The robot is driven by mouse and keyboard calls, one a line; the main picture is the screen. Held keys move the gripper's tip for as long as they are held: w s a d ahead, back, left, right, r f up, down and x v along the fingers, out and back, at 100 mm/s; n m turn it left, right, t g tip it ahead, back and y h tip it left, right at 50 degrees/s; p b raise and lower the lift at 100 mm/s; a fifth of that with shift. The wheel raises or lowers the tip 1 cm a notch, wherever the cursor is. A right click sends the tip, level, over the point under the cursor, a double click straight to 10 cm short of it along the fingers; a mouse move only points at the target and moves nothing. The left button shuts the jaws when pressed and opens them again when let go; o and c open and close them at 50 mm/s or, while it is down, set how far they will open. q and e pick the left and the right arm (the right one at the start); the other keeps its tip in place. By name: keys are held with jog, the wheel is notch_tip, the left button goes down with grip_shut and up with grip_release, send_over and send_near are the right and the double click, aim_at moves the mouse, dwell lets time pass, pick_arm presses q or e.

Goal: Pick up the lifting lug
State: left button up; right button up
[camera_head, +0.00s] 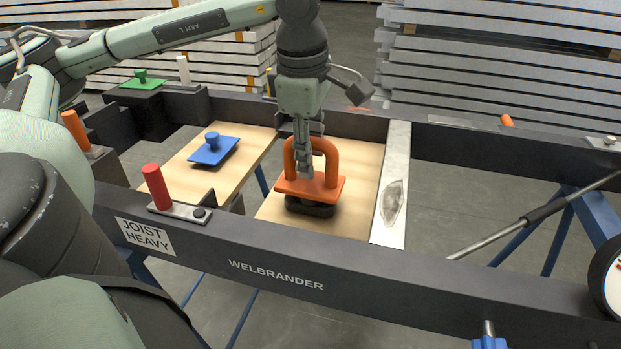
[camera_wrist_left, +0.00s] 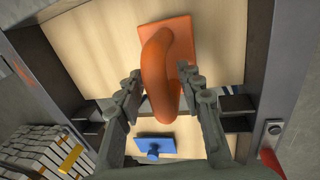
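The orange lifting lug (camera_head: 330,165), a thick arched handle on a flat plate, sits on a black block (camera_head: 308,207) on a pale wooden board. My left gripper (camera_head: 304,158) points down over it, with its fingers at the arch. In the left wrist view the lug's handle (camera_wrist_left: 160,75) lies between the two fingers of my left gripper (camera_wrist_left: 158,78). A narrow gap seems to show beside the handle, so the fingers straddle it without a clear grip. The far finger is partly hidden in the head view. My right gripper is not in view.
A blue knobbed plate (camera_head: 213,151) lies on the left board. A red-handled clamp (camera_head: 156,187) stands on the dark front beam (camera_head: 400,276). A metal strip (camera_head: 393,190) crosses right of the lug. Open floor shows between the beams further right, with a grey rod (camera_head: 500,237).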

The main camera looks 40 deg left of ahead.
pick_arm(q)
jog(key=shift+w+a+f, duration=0.1)
jog(key=shift+w+f, duration=0.1)
jog(key=shift+f, duration=0.8)
jog(key=shift+c, duration=0.2)
grip_shut()
jog(key=shift+r, duration=0.15)
